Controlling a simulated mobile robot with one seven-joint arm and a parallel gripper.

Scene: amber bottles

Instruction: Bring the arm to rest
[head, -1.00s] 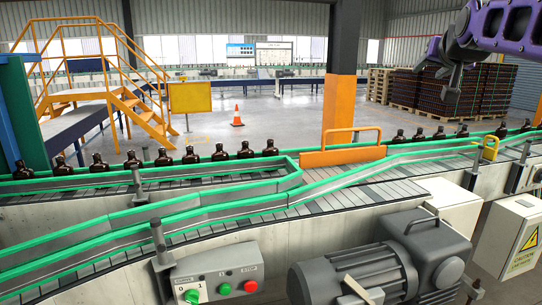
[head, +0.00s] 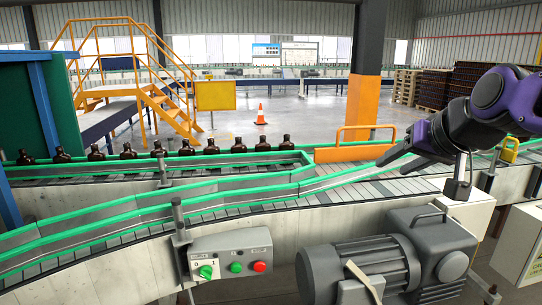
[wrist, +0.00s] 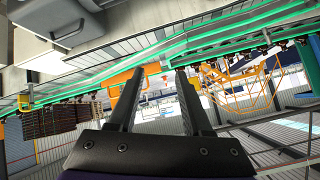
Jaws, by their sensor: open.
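My gripper (head: 388,160) is at the right of the head view, in front of the conveyor, its dark fingers pointing left and slightly down. In the wrist view my gripper (wrist: 157,74) shows two dark fingers spread apart with nothing between them. That picture is upside down, with the conveyor along its top. My purple and dark arm reaches in from the right edge and hides part of the conveyor's right end.
Amber bottles (head: 128,151) stand in a row on the conveyor with green rails (head: 110,223). A grey motor (head: 380,262) and a control box (head: 232,256) stand in front. An orange guard (head: 352,153) is left of my gripper. A cone (head: 261,115) stands on open floor behind.

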